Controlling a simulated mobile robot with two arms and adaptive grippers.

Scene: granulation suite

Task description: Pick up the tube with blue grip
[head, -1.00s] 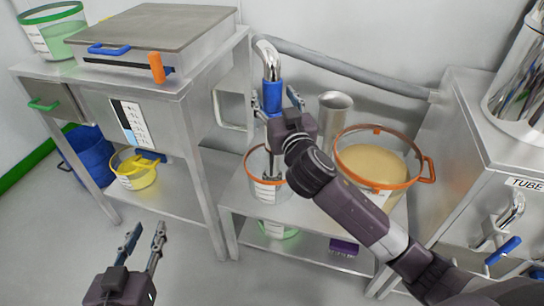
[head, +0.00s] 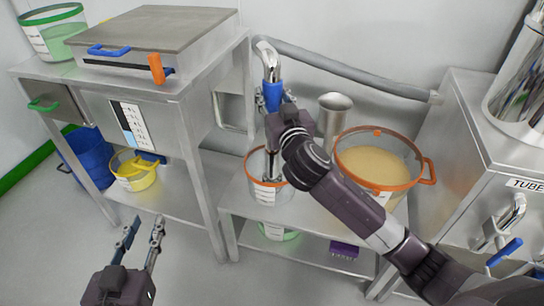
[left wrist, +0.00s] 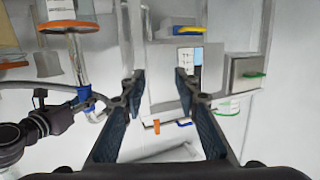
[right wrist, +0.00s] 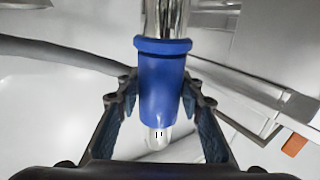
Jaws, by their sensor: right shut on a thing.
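The tube with the blue grip is a bent chrome tube (head: 268,58) with a blue sleeve (head: 273,95), upright above the orange-rimmed clear bucket (head: 268,193). My right gripper (head: 273,101) is shut on the blue sleeve. In the right wrist view, the fingers stand on either side of the sleeve (right wrist: 162,88), with chrome above it and a short shiny part below. The gripper and forearm hide part of the tube's lower length in the head view. My left gripper (head: 140,240) is open and empty, low at the left, away from the tube.
The steel table (head: 205,130) is left of the tube.

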